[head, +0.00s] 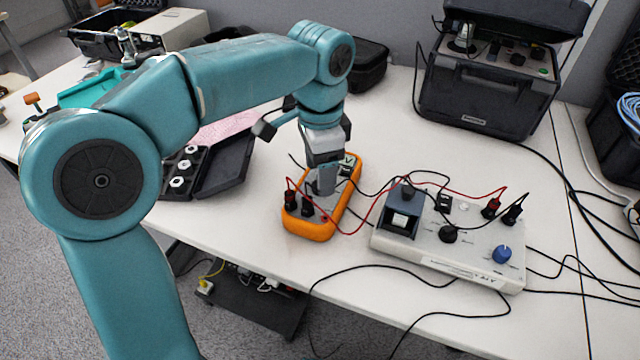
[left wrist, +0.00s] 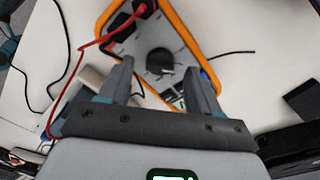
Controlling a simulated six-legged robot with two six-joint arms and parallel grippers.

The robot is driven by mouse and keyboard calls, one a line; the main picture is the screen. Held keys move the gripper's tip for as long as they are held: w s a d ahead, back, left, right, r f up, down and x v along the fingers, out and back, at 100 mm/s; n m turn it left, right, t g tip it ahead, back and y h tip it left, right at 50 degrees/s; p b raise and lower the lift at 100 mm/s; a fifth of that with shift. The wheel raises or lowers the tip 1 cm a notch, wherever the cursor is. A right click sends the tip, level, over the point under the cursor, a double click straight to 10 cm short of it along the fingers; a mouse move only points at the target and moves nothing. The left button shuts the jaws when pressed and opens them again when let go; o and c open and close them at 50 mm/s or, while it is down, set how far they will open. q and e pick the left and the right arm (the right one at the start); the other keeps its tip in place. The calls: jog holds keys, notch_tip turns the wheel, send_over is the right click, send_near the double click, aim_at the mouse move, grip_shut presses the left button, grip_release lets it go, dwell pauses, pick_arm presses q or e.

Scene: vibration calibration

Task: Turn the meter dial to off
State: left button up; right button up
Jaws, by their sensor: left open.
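The orange meter (head: 308,226) lies on the white table in the head view, with red and black leads plugged in at its near end. My left gripper (head: 323,185) points down over the meter and hides its dial there. In the left wrist view the meter's black round dial (left wrist: 159,62) shows on the grey face, beyond and between the two fingertips of my left gripper (left wrist: 160,75). The fingers are spread apart with nothing between them. I cannot tell which mark the dial points to. My right gripper is not in view.
A grey calibration box (head: 440,245) with a blue knob (head: 502,254) stands right of the meter. Loose black and red leads run between them and across the table. An open black case (head: 225,165) lies to the left. A large black case (head: 487,95) stands at the back.

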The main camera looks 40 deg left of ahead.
pick_arm(q)
notch_tip(320, 180, down, 2)
jog(key=shift+f, duration=0.1)
jog(key=c, duration=1)
jog(key=shift+c, duration=0.2)
